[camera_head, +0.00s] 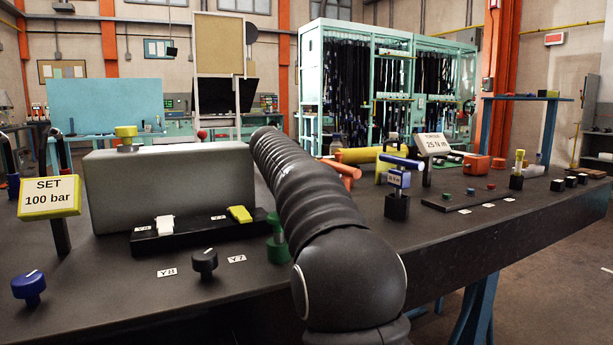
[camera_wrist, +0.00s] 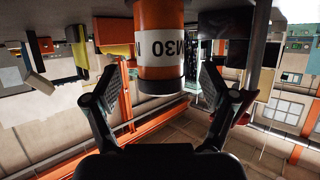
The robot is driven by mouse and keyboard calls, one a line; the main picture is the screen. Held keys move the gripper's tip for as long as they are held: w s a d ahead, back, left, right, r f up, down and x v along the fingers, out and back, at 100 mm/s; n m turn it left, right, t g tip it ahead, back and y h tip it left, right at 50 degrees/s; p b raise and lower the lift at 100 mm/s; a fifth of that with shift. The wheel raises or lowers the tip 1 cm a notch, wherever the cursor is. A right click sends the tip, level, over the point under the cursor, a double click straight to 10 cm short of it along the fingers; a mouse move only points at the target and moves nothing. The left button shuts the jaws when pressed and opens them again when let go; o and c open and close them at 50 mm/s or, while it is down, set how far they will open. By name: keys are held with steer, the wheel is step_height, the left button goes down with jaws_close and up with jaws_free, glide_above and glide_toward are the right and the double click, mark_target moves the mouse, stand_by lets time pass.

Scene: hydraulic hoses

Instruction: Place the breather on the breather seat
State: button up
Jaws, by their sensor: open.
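In the wrist view an orange cylinder (camera_wrist: 159,18) with a white band marked M30 is between the fingers of my gripper (camera_wrist: 159,77). The picture is upside down, and the lettering is inverted. My gripper is open, with a gap on both sides of the cylinder. I cannot tell whether this cylinder is the breather. In the head view my gripper is hidden behind my dark ribbed arm. A grey tank (camera_head: 170,190) carries a yellow cap (camera_head: 126,131) on a short neck. I cannot identify the breather seat with certainty.
A yellow sign reading SET 100 bar (camera_head: 49,198) stands left of the tank. A blue knob (camera_head: 28,287) and a black knob (camera_head: 204,261) are in front. A green fitting (camera_head: 276,245) is partly behind my arm. Several small parts stand on the right of the dark bench (camera_head: 440,235).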

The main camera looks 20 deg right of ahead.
steer(key=p+x, duration=0.1)
steer(key=x, duration=0.3)
steer(key=shift+w+d+f, duration=0.15)
steer(key=shift+d+f, duration=0.05)
steer(key=shift+c, duration=0.3)
steer(key=c, duration=1.5)
